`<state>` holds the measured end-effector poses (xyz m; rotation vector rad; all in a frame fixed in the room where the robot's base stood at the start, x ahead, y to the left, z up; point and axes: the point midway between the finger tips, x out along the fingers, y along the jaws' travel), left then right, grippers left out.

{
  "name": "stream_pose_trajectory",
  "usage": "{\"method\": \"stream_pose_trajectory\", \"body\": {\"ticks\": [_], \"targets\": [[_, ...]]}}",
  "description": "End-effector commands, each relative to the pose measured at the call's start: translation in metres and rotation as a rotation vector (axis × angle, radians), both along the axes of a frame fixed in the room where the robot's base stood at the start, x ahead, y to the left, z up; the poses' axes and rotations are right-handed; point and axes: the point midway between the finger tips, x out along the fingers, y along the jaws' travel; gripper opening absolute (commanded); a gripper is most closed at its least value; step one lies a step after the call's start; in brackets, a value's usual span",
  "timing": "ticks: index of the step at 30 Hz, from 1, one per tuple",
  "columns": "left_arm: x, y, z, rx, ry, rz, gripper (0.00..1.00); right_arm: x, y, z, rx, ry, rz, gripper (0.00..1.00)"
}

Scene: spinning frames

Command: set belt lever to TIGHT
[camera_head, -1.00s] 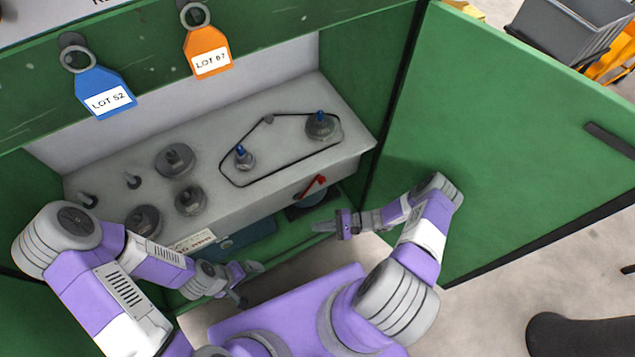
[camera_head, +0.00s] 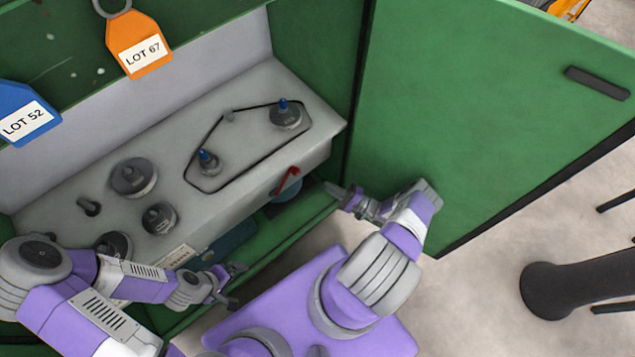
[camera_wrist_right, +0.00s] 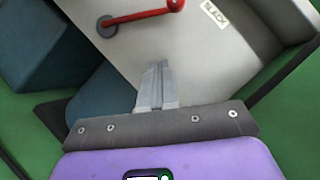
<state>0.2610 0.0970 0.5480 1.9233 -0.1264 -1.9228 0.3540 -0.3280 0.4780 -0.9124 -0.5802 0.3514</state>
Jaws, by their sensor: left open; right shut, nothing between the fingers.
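The red belt lever (camera_head: 287,178) is on the front face of the grey bench inside the green cabinet. My right gripper (camera_head: 333,190) is shut and empty, just right of and below the lever. In the right wrist view its fingertips (camera_wrist_right: 157,68) are together, below the lever and apart from it. My left gripper (camera_head: 238,282) is open and empty, low in front of the bench. The TIGHT mark is not seen.
The black belt (camera_head: 188,172) loops around pulleys with blue tops on the grey bench (camera_head: 245,95). The open green door (camera_head: 470,110) stands right of my right arm. A teal box (camera_wrist_right: 45,45) is left of the fingers in the wrist view.

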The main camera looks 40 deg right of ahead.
Motion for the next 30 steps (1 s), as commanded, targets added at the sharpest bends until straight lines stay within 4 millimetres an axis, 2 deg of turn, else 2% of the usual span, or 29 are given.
{"method": "stream_pose_trajectory", "body": {"ticks": [13,21,30], "targets": [[0.0,0.0,-0.001,0.0,0.0,0.0,1.0,0.073,0.049,0.03,0.002,0.0,0.005,0.0],[0.0,0.0,0.004,0.0,0.0,0.0,1.0,0.074,0.075,0.048,0.002,0.001,0.003,0.0],[0.0,0.0,0.004,0.0,0.0,0.0,1.0,0.075,0.079,0.051,0.0,0.001,0.002,0.0]]}}
